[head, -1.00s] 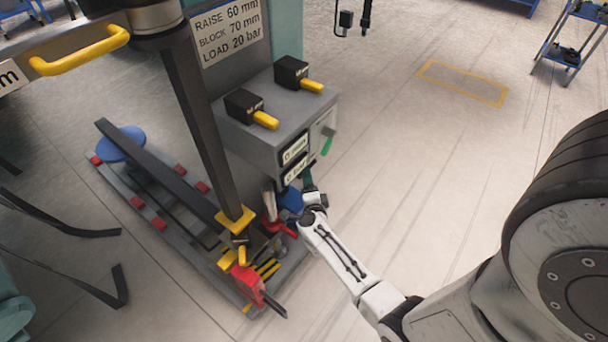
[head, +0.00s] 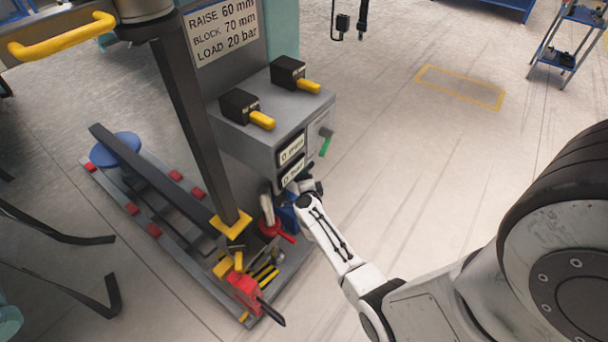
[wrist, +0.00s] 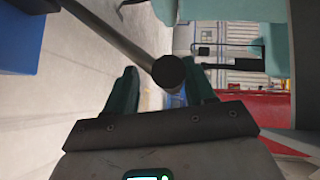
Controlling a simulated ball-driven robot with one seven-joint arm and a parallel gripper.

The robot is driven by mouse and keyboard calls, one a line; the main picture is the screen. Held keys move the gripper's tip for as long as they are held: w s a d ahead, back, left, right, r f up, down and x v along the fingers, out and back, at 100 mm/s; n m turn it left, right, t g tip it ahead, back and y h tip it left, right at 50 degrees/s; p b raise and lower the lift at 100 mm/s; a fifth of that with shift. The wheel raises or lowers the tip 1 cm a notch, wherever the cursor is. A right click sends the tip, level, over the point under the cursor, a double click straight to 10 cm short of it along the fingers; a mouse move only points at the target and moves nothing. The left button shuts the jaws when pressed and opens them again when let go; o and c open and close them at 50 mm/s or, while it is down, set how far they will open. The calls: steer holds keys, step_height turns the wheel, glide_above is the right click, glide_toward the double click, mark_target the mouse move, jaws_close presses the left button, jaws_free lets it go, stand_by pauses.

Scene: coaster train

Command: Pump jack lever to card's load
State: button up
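The card (head: 222,28) on the grey-green post reads RAISE 60 mm, BLOCK 70 mm, LOAD 20 bar. Below it, the control box has two small displays; the upper (head: 291,149) reads 0 mm and the lower (head: 292,172) seems to start with 0. In the wrist view a dark rod with a round end, apparently the jack lever (wrist: 115,35), reaches down from the upper left between my fingers. My gripper (wrist: 160,85) is open around the rod's end, its teal fingers apart; contact is unclear. In the head view my gripper (head: 305,186) is beside the box, fingers hidden.
A blue part (head: 287,216) and red parts (head: 276,231) sit low on the rig beside my wrist. Two black switches with yellow handles (head: 262,120) top the box. A dark post stands on a yellow foot (head: 231,224).

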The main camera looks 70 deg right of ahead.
jaws_close()
steer(key=s+a+f+m+t+h+b, duration=0.1)
steer(key=s+f+b, duration=0.4)
steer(key=b, duration=0.8)
step_height(320, 180, down, 3)
steer(key=shift+s+a+r+m, duration=0.1)
steer(key=shift+s+a+m, duration=0.25)
steer(key=shift+a+m, duration=0.05)
steer(key=shift+w, duration=0.1)
jaws_free()
steer(key=shift+d, duration=0.1)
steer(key=o, duration=0.4)
steer(key=shift+h, duration=0.3)
steer(key=shift+s, duration=0.2)
